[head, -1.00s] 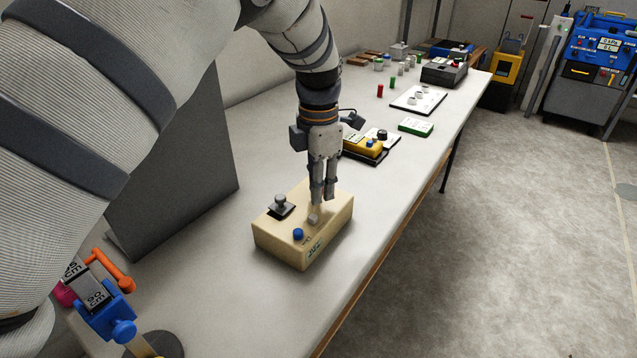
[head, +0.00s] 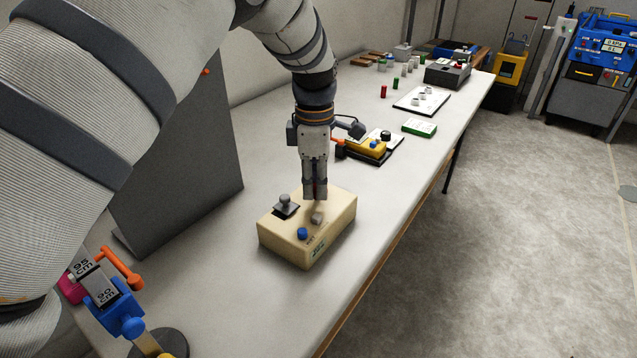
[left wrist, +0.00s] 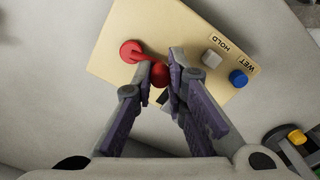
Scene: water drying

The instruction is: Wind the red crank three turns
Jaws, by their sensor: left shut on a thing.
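A cream box (head: 290,246) stands on the table with a grey button (head: 316,218) and a blue button (head: 302,233) on top. In the left wrist view the red crank (left wrist: 132,52) sits on the box, its arm running to a round red knob (left wrist: 158,74). My left gripper (head: 315,194) points down over the box. In the left wrist view its fingertips (left wrist: 163,76) close around the red knob from both sides. In the head view the fingers mostly hide the crank. My right gripper is not in view.
A grey knob on a black plate (head: 285,205) is at the box's left. A grey panel (head: 180,165) stands behind. A tape-like blue and orange item (head: 115,300) is at lower left.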

